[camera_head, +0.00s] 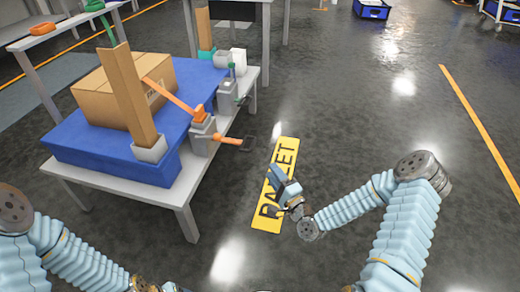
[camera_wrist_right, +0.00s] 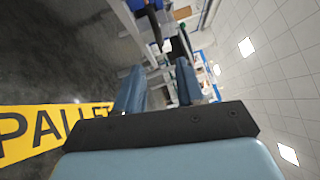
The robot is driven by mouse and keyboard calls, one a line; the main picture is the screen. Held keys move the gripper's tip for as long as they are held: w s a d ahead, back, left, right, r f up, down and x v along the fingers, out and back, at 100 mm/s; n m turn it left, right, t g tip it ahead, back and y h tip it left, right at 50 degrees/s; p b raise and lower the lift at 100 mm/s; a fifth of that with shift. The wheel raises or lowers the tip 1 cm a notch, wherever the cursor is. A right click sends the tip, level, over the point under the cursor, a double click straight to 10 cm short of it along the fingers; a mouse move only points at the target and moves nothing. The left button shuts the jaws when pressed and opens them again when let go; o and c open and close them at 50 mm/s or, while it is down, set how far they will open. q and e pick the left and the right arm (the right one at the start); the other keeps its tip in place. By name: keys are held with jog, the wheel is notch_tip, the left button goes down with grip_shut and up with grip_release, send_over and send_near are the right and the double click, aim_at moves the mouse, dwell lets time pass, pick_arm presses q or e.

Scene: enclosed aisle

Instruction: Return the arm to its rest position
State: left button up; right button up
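My right arm (camera_head: 408,225) comes in from the lower right with light blue ribbed sleeves and reaches left over the floor. Its gripper (camera_head: 283,185) hangs in front of the yellow floor sign, clear of the table. In the right wrist view the two blue fingers of this gripper (camera_wrist_right: 160,85) stand apart with nothing seen held between them. My left arm (camera_head: 75,262) runs along the lower left. Its gripper is mostly cut off by the bottom edge, so its opening is hidden.
The yellow pallet sign (camera_head: 263,215) lies on the floor. Floor to the right is clear.

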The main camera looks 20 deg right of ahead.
jog(key=s+a+f+n+g+y, duration=0.2)
jog(key=s+a+f+n+g, duration=1.1)
jog(key=f, duration=0.3)
jog(key=s+f+n+g+h, duration=0.1)
jog(key=s+n+g, duration=0.1)
jog(key=s+g, duration=0.45)
jog(key=s+r+p, duration=0.3)
jog(key=r+p, duration=0.9)
jog(key=shift+s+a+n+t+p, duration=0.2)
jog(key=shift+a+n+t+p, duration=0.15)
jog(key=shift+a+n+t, duration=0.1)
